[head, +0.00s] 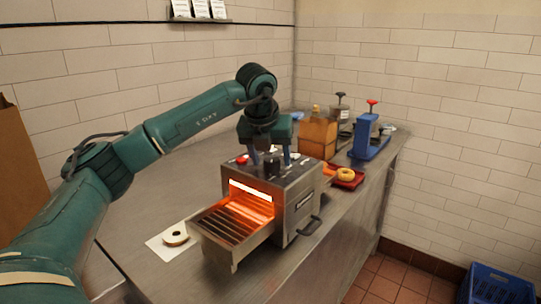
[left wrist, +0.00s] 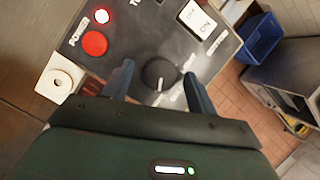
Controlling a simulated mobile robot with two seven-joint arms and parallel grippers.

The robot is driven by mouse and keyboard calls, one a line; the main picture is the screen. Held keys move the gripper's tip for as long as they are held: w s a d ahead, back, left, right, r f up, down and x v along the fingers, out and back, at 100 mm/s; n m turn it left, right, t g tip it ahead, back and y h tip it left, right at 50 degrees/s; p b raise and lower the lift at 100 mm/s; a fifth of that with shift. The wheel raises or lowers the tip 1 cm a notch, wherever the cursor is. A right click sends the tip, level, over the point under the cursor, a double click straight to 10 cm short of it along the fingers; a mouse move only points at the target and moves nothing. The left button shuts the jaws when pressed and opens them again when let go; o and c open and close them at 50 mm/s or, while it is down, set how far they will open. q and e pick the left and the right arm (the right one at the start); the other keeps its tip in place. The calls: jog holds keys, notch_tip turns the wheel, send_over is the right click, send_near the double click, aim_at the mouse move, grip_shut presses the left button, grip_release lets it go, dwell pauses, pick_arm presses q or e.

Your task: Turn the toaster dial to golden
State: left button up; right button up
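The toaster (head: 300,195) is a steel box on the counter with a glowing orange opening and a slatted rack at its front. Its black round dial (left wrist: 159,74) is on the dark top panel in the left wrist view. Small white lettering lies around the dial, partly hidden and too small to read, so the setting is unclear. My left gripper (head: 270,156) points down over the toaster's top. In the left wrist view its blue fingers (left wrist: 159,72) are open, one on each side of the dial, with visible gaps. My right gripper is out of view.
A red power button (left wrist: 95,43), a lit red lamp (left wrist: 102,16) and a white ON switch (left wrist: 197,19) share the panel. A red tray (head: 347,183) and blue stand (head: 367,140) are behind.

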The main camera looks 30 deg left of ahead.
pick_arm(q)
jog(key=c, duration=1)
jog(key=shift+o, duration=0.2)
jog(key=shift+n, duration=0.4)
jog(key=shift+d+n+y, duration=0.15)
jog(key=shift+n+y, duration=0.35)
jog(key=shift+n, duration=0.5)
jog(key=n+g+y, duration=0.1)
jog(key=n, duration=0.1)
jog(key=shift+n, duration=0.4)
jog(key=n, duration=0.2)
jog(key=n+g+y, duration=0.1)
jog(key=n, duration=0.2)
jog(key=shift+w+d+r+g+p, duration=0.1)
jog(key=shift+w+d+g+p, duration=0.1)
jog(key=shift+g+p, duration=0.15)
jog(key=shift+n, duration=0.7)
